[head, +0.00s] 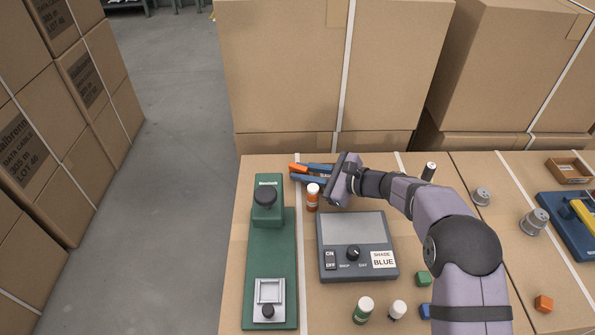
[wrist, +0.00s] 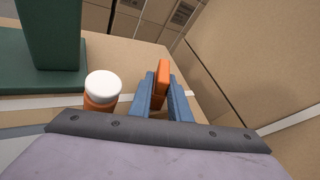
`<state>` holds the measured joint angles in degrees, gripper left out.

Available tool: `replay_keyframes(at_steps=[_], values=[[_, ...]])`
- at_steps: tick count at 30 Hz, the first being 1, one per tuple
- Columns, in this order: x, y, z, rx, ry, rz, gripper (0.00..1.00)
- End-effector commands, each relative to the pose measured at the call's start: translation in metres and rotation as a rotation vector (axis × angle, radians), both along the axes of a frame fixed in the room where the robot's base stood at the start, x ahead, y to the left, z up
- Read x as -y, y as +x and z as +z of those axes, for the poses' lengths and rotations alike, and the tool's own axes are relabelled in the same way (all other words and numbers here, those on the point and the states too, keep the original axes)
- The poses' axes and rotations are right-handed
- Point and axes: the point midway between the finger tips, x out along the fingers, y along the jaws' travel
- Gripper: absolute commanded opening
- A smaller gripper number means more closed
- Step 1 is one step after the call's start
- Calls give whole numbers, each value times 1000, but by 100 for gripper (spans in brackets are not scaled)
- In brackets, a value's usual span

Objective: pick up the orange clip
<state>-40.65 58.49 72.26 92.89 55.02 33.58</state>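The orange clip (wrist: 163,78) shows in the wrist view between the two blue fingers of my gripper (wrist: 162,98). The fingers are apart with the clip between them, close to both. I cannot tell whether they press on it. In the head view my gripper (head: 312,174) is at the far edge of the cardboard-topped table. The clip's orange end (head: 298,168) shows at the fingertips. The rest of the clip is hidden by the fingers.
An orange bottle with a white cap (head: 313,198) stands close in front of my gripper. A green press (head: 266,240) is to the left, and a grey control box (head: 340,228) lies nearer. Tall cartons (head: 280,70) rise behind the table edge. Small bottles and blocks lie in front.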

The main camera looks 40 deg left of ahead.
Motion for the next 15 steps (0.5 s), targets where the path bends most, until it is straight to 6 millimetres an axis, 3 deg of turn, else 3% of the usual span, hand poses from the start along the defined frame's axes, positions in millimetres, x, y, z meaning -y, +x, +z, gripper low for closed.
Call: replay_keyframes(at_steps=[10,15], values=[[0,0,1,0,0,0,0],[0,0,11,1,1,0,0]])
